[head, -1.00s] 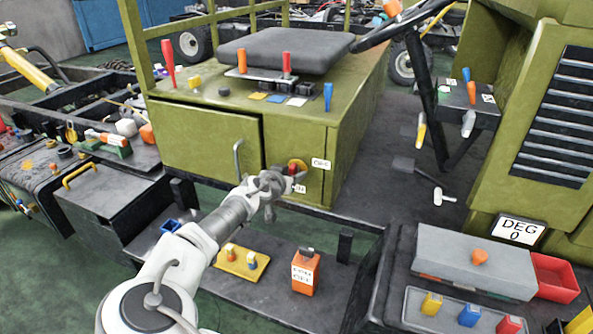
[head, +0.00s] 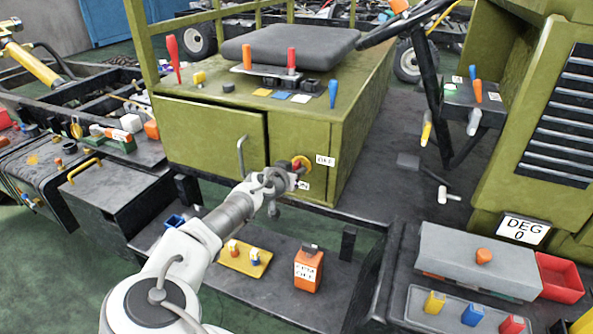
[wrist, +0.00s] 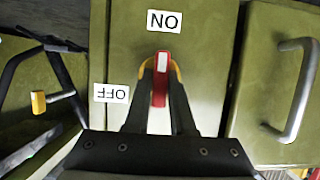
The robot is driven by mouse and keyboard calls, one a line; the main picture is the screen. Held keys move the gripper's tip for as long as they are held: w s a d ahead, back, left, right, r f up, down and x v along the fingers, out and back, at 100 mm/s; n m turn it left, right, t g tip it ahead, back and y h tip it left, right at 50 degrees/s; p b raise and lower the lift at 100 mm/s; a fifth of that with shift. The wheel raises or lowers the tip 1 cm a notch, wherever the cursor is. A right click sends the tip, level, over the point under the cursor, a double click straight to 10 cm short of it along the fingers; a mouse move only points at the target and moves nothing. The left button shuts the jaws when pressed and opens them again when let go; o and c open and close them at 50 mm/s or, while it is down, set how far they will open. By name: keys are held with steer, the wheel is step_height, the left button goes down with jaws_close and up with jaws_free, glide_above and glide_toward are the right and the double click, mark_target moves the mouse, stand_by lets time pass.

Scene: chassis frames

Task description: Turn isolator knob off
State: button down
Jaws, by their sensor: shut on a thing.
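The isolator knob has a red handle (wrist: 161,80) with a white stripe on a yellow round base (wrist: 176,70). It sits on the green cabinet front, and in the head view its yellow base (head: 304,162) shows just beyond my gripper (head: 290,176). In the wrist view the handle stands upright in the picture, its white stripe toward the ON label (wrist: 164,21). The OFF label (wrist: 112,93) is to the left. Both labels look upside down there. My gripper (wrist: 160,88) is shut on the handle, one finger on each side.
A bar handle (wrist: 297,90) of the cabinet door is beside the knob panel. Below, a low dark shelf holds an orange box (head: 308,270) and a yellow plate (head: 245,258) with small knobs.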

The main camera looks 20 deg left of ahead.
steer(key=n+h+b, duration=0.2)
steer(key=shift+a+f+n, duration=0.1)
steer(key=shift+a+n, duration=0.05)
steer(key=shift+n, duration=0.15)
steer(key=n+h+b, duration=0.1)
steer(key=n, duration=0.2)
steer(key=shift+a+h+b, duration=0.1)
steer(key=shift+h+b, duration=0.2)
steer(key=shift+h, duration=0.1)
steer(key=n+t+h, duration=0.1)
steer(key=n, duration=0.2)
steer(key=shift+f+n+h+b, duration=0.1)
steer(key=shift+n+h+b, duration=0.2)
steer(key=shift+h+b, duration=0.1)
steer(key=n+t+h, duration=0.1)
steer(key=n, duration=0.3)
steer(key=shift+f, duration=0.1)
steer(key=c, duration=0.8)
jaws_free()
steer(key=shift+w, duration=0.1)
